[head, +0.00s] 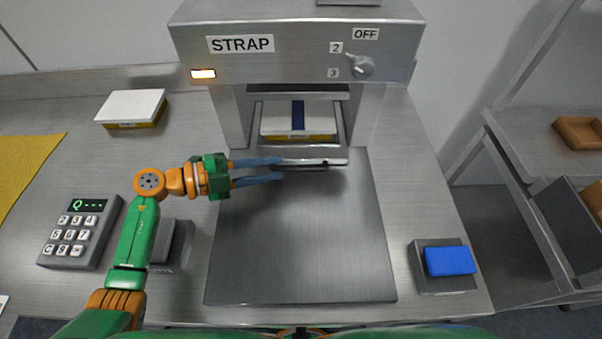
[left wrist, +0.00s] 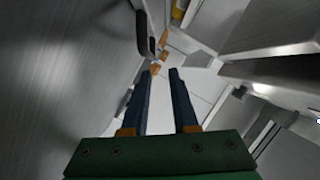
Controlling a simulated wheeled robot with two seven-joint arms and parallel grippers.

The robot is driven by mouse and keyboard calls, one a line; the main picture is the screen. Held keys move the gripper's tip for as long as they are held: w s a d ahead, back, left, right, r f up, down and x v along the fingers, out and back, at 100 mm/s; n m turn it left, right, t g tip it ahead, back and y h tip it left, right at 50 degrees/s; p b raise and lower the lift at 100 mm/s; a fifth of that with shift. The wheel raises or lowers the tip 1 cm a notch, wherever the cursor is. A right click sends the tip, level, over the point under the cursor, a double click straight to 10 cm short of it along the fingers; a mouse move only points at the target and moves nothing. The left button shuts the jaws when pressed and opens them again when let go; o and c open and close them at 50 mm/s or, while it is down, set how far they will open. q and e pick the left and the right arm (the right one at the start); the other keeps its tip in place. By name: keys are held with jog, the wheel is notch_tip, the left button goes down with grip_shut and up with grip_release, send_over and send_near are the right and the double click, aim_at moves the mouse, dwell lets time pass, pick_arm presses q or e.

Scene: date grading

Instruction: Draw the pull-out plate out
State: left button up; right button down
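The pull-out plate (head: 338,155) sits inside the strapping machine, its front edge and bar showing just below the opening. A white-topped yellow box (head: 272,122) with a dark blue strap across it rests on it. My left gripper (head: 281,169) comes in from the left, at the left part of that front bar. Its two blue fingers are apart, and the wrist view shows an empty gap between the fingertips (left wrist: 158,72). I cannot tell whether a finger touches the bar. My right gripper is out of view.
The machine (head: 290,45) has a lit lamp and a knob (head: 362,67). A smooth metal slab (head: 300,250) in front is clear. A keypad (head: 80,232) and another white-topped box (head: 131,107) are left; a blue block (head: 450,261) on a grey stand is right.

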aim_at(294, 170)
pick_arm(q)
notch_tip(294, 170, down, 2)
jog(key=shift+w+f+b, duration=0.1)
jog(key=shift+f+b, duration=0.05)
jog(key=shift+b, duration=0.4)
jog(key=p+x, duration=0.1)
jog(key=x, duration=0.6)
jog(key=shift+d, duration=0.1)
grip_shut()
dwell(0.6)
